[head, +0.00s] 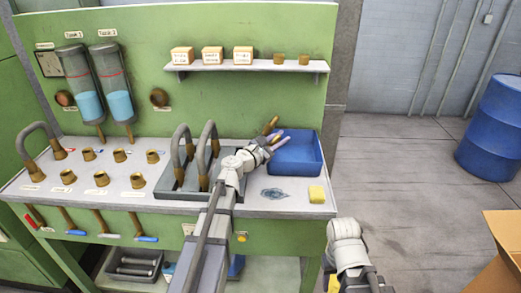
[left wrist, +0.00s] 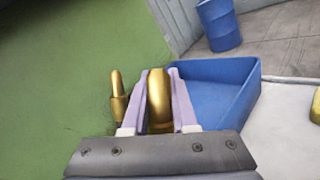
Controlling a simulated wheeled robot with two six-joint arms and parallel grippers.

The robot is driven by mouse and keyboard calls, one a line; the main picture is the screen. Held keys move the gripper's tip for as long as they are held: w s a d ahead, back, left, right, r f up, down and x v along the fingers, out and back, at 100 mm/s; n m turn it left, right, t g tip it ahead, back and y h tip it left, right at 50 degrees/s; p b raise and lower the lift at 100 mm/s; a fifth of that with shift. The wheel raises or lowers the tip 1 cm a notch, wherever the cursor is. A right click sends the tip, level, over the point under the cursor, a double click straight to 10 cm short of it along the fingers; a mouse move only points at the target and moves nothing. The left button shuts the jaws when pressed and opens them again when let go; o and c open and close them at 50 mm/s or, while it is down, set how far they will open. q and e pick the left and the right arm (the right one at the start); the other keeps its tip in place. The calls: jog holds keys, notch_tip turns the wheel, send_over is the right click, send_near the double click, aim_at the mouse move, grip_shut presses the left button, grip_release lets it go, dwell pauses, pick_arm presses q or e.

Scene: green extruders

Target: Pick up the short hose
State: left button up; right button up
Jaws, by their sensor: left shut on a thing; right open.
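My left gripper (head: 275,141) reaches over the bench at the blue bin. It is shut on a curved brass-coloured part (left wrist: 158,98), seen between its fingers in the left wrist view; I cannot tell whether this belongs to a hose. Two grey U-shaped hoses (head: 178,146) stand in a dark tray (head: 170,193) left of the gripper, partly behind my arm. Another grey hose (head: 36,128) with brass ends arches over the bench's left end. I cannot tell which is the short one. My right arm shows at the lower right, but its fingers are not visible.
The blue bin (head: 305,153) stands at the bench's right back; it also shows in the left wrist view (left wrist: 222,90). A second brass piece (left wrist: 117,100) is left of the fingers. A shelf (head: 250,66) hangs above.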

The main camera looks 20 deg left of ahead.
pick_arm(q)
grip_shut()
dwell(0.8)
